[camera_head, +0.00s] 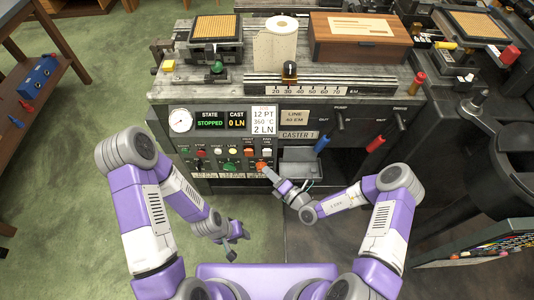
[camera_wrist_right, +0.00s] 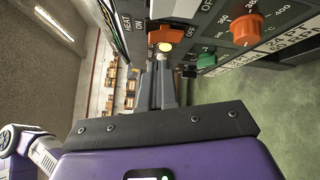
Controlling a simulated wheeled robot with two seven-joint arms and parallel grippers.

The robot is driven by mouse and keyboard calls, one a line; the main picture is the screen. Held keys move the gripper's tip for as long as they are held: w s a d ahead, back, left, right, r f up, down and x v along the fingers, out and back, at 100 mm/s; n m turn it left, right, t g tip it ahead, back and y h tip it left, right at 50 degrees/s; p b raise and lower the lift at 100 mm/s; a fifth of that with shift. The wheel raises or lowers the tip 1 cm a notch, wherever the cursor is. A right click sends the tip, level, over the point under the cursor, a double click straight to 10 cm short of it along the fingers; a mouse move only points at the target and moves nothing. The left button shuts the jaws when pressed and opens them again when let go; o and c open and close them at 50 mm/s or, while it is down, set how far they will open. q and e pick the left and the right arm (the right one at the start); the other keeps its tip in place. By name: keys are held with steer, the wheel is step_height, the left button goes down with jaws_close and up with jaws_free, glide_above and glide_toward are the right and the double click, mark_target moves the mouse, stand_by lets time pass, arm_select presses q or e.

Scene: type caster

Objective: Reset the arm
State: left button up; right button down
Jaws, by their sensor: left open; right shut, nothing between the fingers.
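My right gripper (camera_head: 270,174) is shut and empty, its tips close to the lower right of the caster's control panel (camera_head: 222,140). In the right wrist view its closed fingers (camera_wrist_right: 165,80) point at a lit yellow button (camera_wrist_right: 165,47); I cannot tell whether they touch it. A green knob (camera_wrist_right: 205,60) and an orange knob (camera_wrist_right: 245,28) are to the right of it there. My left gripper (camera_head: 236,246) is open and empty, low in front of the machine, apart from it. The panel's displays read STOPPED and 0 LN.
A metal tray (camera_head: 302,160) sits right of the panel, beside my right gripper. Blue (camera_head: 323,143) and red (camera_head: 376,143) lever handles stick out further right. A wooden shelf (camera_head: 60,75) stands at the left. Green floor (camera_head: 75,220) is clear at the lower left.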

steer(key=shift+s, duration=0.1)
stand_by(0.5)
steer(key=s+a+f+n+g+y, duration=0.1)
steer(key=s+a+n+g+y, duration=0.3)
steer(key=s+n+g, duration=1)
steer(key=s+d+f+n+g+h, duration=0.35)
steer(key=s+n+h, duration=0.35)
steer(key=s+n, duration=0.4)
steer(key=w+d+f+n+t+h, duration=0.2)
steer(key=w+d+n+t+h, duration=0.2)
steer(key=d+n, duration=0.5)
steer(key=n+t+h, duration=0.1)
steer(key=n, duration=0.4)
steer(key=shift+d, duration=0.15)
steer(key=shift+w, duration=0.15)
